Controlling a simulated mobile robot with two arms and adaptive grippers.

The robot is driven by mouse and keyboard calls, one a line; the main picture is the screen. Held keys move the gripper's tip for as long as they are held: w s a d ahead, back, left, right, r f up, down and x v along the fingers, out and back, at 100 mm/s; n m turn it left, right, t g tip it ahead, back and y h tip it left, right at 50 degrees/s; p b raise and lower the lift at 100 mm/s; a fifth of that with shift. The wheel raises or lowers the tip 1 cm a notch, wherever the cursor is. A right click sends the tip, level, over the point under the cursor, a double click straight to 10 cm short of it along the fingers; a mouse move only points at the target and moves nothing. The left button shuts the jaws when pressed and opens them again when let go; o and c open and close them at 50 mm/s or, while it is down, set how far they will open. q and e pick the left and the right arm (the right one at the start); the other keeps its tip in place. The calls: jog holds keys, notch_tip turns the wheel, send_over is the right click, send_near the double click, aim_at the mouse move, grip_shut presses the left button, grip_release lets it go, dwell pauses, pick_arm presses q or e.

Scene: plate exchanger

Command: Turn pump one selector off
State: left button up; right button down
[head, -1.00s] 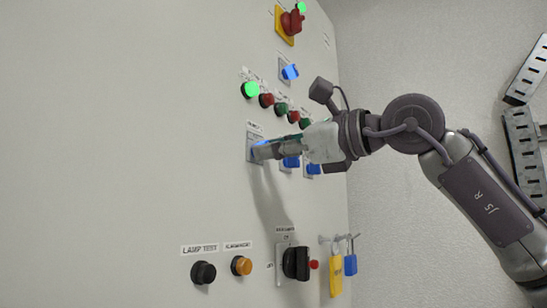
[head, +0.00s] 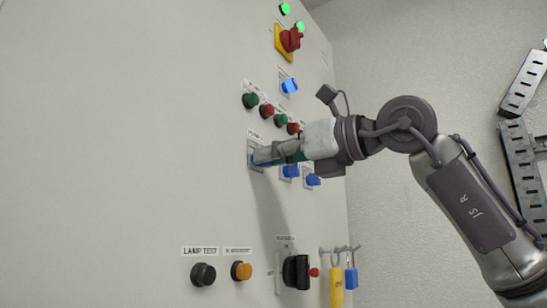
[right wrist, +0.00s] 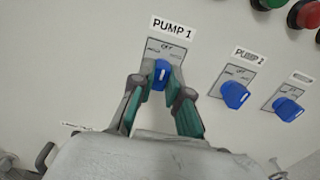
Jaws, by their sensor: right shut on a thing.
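The pump one selector (right wrist: 161,75) is a blue knob on a grey plate under a "PUMP 1" label in the right wrist view. Its white mark points up toward the OFF print. My right gripper (right wrist: 163,88) is shut on this knob, with a teal-padded finger on each side. In the head view my right gripper (head: 257,157) reaches the panel from the right, and its fingers hide most of the knob. The green button (head: 250,101) above it looks unlit. My left gripper is not in view.
The pump two selector (right wrist: 234,95) and a third blue selector (right wrist: 287,108) sit close to the right. Red and green buttons are above. A black rotary handle (head: 296,271) and hanging padlocks (head: 351,279) are lower down. The panel's left side is bare.

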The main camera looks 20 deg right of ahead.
jog(key=shift+r, duration=0.1)
jog(key=c, duration=1.1)
grip_release()
jog(key=shift+w, duration=0.1)
jog(key=shift+c, duration=0.2)
jog(key=shift+a, duration=0.1)
jog(key=v, duration=1.2)
jog(key=shift+w, duration=0.1)
